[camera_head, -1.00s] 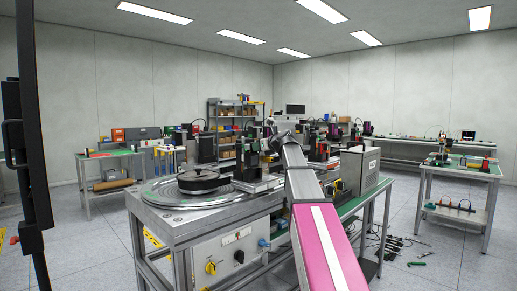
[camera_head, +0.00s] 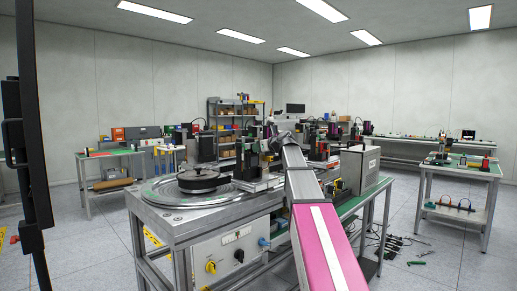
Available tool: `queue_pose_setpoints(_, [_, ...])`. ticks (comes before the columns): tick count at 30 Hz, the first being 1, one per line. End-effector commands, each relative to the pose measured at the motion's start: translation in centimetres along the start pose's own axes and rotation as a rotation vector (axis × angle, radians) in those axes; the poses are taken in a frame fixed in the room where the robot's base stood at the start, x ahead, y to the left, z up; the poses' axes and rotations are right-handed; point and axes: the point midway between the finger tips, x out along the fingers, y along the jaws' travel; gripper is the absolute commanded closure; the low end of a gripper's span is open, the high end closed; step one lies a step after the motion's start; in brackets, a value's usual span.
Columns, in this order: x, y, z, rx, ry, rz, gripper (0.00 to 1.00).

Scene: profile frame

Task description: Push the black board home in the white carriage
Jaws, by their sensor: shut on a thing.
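My pink and grey arm reaches from the bottom of the head view to the turntable bench. My gripper (camera_head: 268,134) is small and far off at the arm's tip, beside a dark upright fixture (camera_head: 252,158). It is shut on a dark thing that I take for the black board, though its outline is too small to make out. I cannot clearly pick out the white carriage among the small parts near the gripper. How the board sits relative to the carriage cannot be told from here.
A round metal turntable (camera_head: 165,193) with a black disc (camera_head: 198,180) on it fills the left of the bench. A grey box (camera_head: 357,170) stands to the right of my arm. Cables and tools (camera_head: 400,245) lie on the floor at right.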

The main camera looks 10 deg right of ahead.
Motion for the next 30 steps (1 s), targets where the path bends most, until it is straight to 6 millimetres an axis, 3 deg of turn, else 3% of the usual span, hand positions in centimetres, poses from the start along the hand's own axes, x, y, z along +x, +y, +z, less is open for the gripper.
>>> queue_pose_setpoints(30, [0.4, 0.0, -1.7, 0.000, -0.001, -0.001, 1.00])
